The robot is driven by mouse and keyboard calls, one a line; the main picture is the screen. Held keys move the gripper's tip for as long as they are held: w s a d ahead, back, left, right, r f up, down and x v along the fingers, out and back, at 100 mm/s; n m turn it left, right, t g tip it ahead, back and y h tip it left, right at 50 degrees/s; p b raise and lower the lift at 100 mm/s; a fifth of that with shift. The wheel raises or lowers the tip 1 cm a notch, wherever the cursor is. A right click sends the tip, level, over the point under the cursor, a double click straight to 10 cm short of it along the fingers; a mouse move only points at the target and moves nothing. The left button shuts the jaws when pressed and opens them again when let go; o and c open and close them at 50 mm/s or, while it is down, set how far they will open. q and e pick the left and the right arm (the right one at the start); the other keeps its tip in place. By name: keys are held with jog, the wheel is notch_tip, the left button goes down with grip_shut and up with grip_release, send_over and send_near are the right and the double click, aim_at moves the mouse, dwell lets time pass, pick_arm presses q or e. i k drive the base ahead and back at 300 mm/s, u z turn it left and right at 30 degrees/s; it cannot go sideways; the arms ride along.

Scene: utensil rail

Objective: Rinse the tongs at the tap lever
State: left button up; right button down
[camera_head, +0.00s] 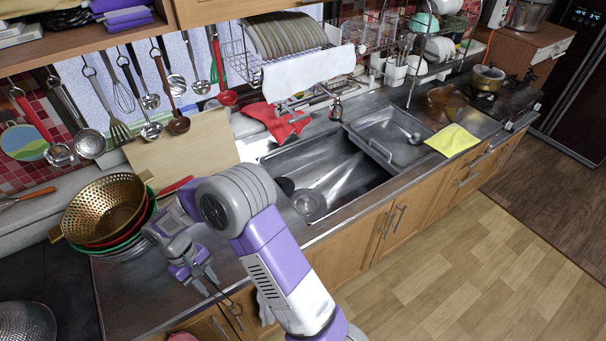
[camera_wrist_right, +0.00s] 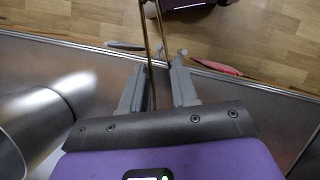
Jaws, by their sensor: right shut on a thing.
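My right gripper (camera_head: 203,283) is low over the counter's front edge, left of the sink. It is shut on the tongs (camera_head: 229,299), whose thin dark arms point down and right past the counter edge. In the right wrist view the gripper (camera_wrist_right: 160,80) holds the tongs (camera_wrist_right: 163,30) between its fingers, and their brownish arms extend away over the floor. The sink (camera_head: 330,168) lies to the right of my right arm, which hides part of its left side. I cannot clearly make out the tap lever behind the sink. My left gripper is not in view.
Stacked colanders (camera_head: 105,208) stand left of my right gripper. Ladles and other utensils hang from a rail (camera_head: 120,75) along the wall. A red cloth (camera_head: 280,122) lies behind the sink. A yellow cloth (camera_head: 452,140) lies on the counter to the right.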

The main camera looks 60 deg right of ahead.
aim_at(297, 119)
jog(key=u, duration=2.15)
jog(key=k, duration=1.5)
jog(key=z, duration=2.4)
jog(key=i, duration=0.5)
jog(key=z, duration=0.05)
